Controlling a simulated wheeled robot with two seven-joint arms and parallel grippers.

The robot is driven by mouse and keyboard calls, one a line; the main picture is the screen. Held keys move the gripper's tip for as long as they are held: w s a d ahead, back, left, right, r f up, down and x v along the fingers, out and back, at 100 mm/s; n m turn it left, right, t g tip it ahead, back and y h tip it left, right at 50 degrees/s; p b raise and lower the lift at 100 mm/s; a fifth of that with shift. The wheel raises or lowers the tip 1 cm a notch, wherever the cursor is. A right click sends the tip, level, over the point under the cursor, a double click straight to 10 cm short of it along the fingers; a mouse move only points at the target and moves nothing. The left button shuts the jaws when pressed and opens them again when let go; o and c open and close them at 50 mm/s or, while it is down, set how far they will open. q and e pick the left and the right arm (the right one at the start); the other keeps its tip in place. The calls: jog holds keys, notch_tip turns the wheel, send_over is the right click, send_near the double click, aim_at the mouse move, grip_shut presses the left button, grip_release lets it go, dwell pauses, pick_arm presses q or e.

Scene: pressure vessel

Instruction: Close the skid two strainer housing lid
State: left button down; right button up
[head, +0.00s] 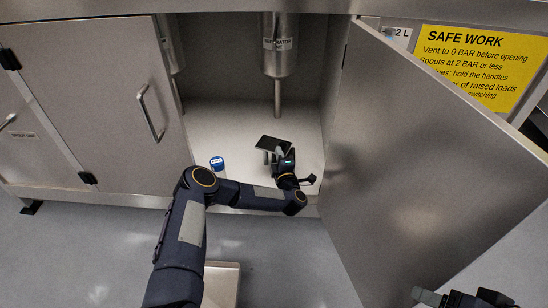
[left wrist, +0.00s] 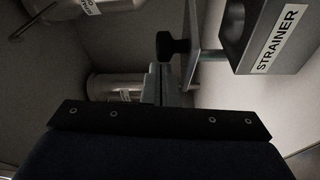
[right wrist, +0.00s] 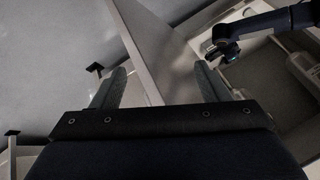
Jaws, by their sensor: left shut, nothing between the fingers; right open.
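The strainer housing (left wrist: 277,42) is a grey box labelled STRAINER at the right of the left wrist view, with a dark opening in its top. A light plate (left wrist: 194,42) with a black knob (left wrist: 171,47) stands beside it and looks like its raised lid. In the head view, a dark flat shape (head: 273,143) shows there; my left arm partly hides the housing. My left gripper (head: 284,163) is inside the cabinet, shut and empty; its fingertips (left wrist: 162,72) appear close to the knob and plate, contact unclear. My right gripper (right wrist: 158,84) is open outside the cabinet.
An open cabinet door (head: 420,150) stands at the right; its edge crosses between my right fingers in the right wrist view. A closed door (head: 85,100) is at left. A blue can (head: 217,163) sits on the cabinet floor, left of my gripper. A separator vessel (head: 281,58) hangs above.

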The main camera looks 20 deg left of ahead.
aim_at(288, 150)
pick_arm(q)
jog(key=shift+w+d+b, duration=0.95)
jog(key=shift+w+d, duration=0.3)
jog(key=shift+w, duration=0.2)
